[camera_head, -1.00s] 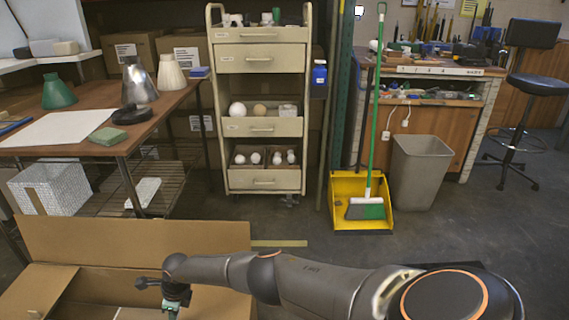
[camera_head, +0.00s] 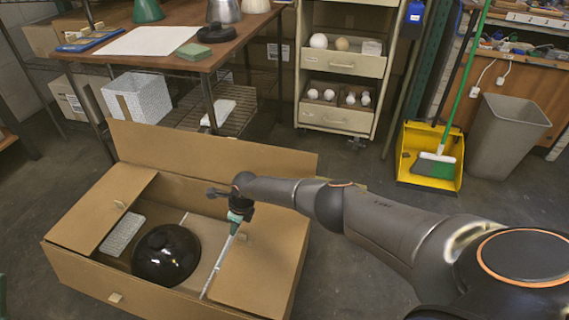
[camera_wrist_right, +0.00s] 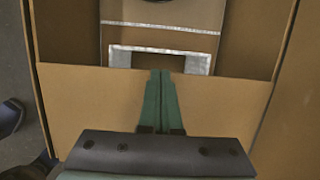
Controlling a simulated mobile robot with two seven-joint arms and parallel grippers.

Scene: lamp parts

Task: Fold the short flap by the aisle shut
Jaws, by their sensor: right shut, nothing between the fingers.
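The open cardboard box (camera_head: 85,272) stands on the floor in the head view. Its right short flap (camera_head: 262,262) lies inward over the right end, close to level. Its left short flap (camera_head: 103,205) also leans inward, over the left end. My right gripper (camera_head: 236,226) is shut and empty at the inner edge of the right flap. In the right wrist view the shut green fingers (camera_wrist_right: 161,75) lie over the flap (camera_wrist_right: 92,108), tips near its edge; contact cannot be told. My left gripper is not in view.
The long back flap (camera_head: 200,152) stands up behind my right gripper. A glossy black dome (camera_head: 166,256) and a white-edged insert lie inside the box. A wooden table (camera_head: 180,62), a drawer cart (camera_head: 335,118) and a yellow dustpan (camera_head: 414,137) stand behind. Floor right of the box is partly clear.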

